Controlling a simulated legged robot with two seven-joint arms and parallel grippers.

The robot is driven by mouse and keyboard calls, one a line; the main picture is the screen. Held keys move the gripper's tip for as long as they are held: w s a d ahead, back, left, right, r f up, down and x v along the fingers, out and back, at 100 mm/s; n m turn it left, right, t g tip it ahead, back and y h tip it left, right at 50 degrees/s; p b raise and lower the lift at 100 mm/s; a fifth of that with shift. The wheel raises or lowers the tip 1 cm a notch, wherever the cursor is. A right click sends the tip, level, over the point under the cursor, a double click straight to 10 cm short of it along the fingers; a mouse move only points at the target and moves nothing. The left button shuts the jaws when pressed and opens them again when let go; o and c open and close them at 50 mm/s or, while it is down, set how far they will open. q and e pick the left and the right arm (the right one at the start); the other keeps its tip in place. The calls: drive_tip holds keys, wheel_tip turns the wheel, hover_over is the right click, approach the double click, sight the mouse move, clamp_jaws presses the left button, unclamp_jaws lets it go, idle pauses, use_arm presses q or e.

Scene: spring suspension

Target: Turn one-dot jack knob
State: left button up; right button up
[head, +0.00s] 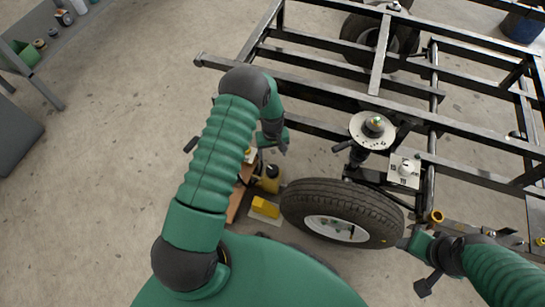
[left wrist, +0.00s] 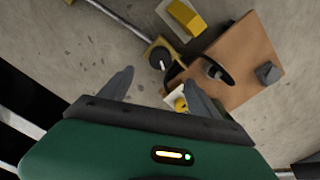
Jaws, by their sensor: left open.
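A yellow jack (head: 267,182) with a round black knob (head: 272,171) stands on the floor left of the wheel. In the left wrist view the black knob (left wrist: 160,59) has a pale mark on top, too small to count dots. A smaller yellow round part (left wrist: 181,104) sits between my left fingertips, partly hidden by one finger. My left gripper (head: 279,144) is open and empty, above the jack area; its spread fingers (left wrist: 160,88) show the black knob just beyond them. My right gripper (head: 420,262) is beside the wheel at lower right; its jaws are unclear.
A brown board (left wrist: 235,65) with metal fittings and a yellow block (left wrist: 185,17) lie beside the jack. The tyre (head: 343,212) and black frame (head: 330,95) stand close on the right. A shelf (head: 60,50) is far left.

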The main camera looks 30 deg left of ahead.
use_arm(q)
drive_tip(key=shift+r, duration=0.9)
wheel_tip(320, 180, down, 16)
drive_tip(key=m+b, duration=0.4)
drive_tip(key=b, duration=0.6)
drive_tip(key=shift+f, duration=0.1)
drive_tip(key=shift+m, duration=0.3)
drive_tip(key=c, duration=1.4)
